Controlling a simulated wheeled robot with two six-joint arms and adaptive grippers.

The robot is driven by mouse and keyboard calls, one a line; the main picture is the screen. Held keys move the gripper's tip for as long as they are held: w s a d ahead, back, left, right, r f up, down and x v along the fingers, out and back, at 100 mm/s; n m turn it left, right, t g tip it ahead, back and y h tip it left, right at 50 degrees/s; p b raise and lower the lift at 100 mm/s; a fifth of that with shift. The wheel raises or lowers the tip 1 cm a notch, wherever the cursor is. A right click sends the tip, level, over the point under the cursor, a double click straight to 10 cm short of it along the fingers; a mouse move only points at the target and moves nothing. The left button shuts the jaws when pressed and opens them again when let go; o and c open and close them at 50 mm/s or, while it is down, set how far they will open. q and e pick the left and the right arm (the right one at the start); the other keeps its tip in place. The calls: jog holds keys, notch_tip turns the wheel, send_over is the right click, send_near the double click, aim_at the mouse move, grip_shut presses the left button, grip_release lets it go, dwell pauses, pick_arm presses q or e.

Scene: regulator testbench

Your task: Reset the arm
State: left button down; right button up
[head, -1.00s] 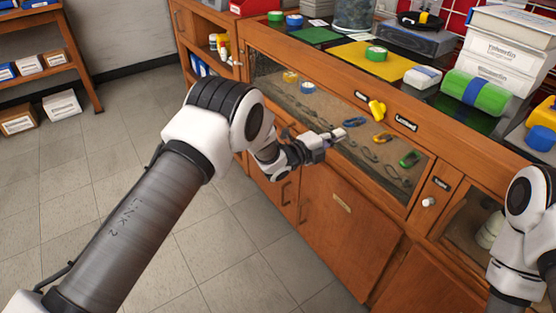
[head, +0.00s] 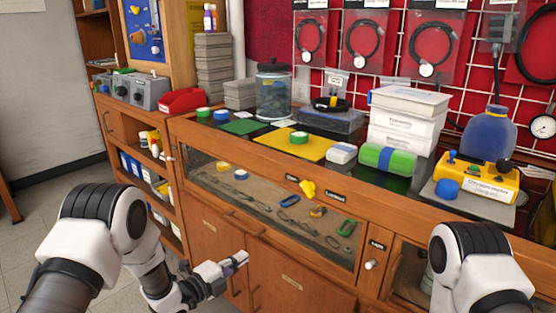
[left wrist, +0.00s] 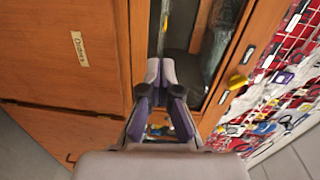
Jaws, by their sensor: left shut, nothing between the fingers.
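My left arm comes in at the lower left of the head view. Its gripper (head: 238,259) is shut and empty, in front of the wooden cabinet doors (head: 275,285) and below the glass-fronted display case. The left wrist view shows its two purple-grey fingers (left wrist: 160,72) together with nothing between them, pointing towards the cabinet front. It looks apart from the cabinet, though the exact gap is hard to tell. Part of my right arm (head: 475,262) shows at the lower right of the head view. Its gripper is out of the picture.
The bench holds a yellow mat (head: 296,144), a green roll (head: 388,160), white boxes (head: 408,112), a glass jar (head: 272,92) and a yellow device (head: 478,176). A yellow key-like knob (head: 308,188) sticks out of the case's frame. Open floor (head: 50,190) lies at the left.

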pick_arm(q)
jog(key=s+a+f+n+g+y, duration=0.25)
jog(key=s+f+n+y, duration=0.2)
jog(key=s+f, duration=0.6)
jog(key=s+a+f+n+g+y, duration=0.2)
jog(key=s+a+f+n+g, duration=0.15)
jog(key=s, duration=0.35)
jog(key=s+a+f+n+g+y, duration=0.1)
jog(key=s+a+f+n+g, duration=0.1)
jog(key=s+f+n, duration=0.45)
jog(key=s+a+f+n+g+y, duration=0.1)
jog(key=s+a+n+g+y, duration=0.15)
jog(key=s, duration=0.55)
jog(key=s+a+n+g, duration=0.2)
jog(key=s+n+g, duration=0.1)
jog(key=s+n, duration=0.6)
notch_tip(320, 180, up, 21)
jog(key=p, duration=2)
jog(key=shift+s+r+m+y+p, duration=0.2)
jog(key=shift+m+y+p, duration=0.1)
jog(key=shift+m+p, duration=0.1)
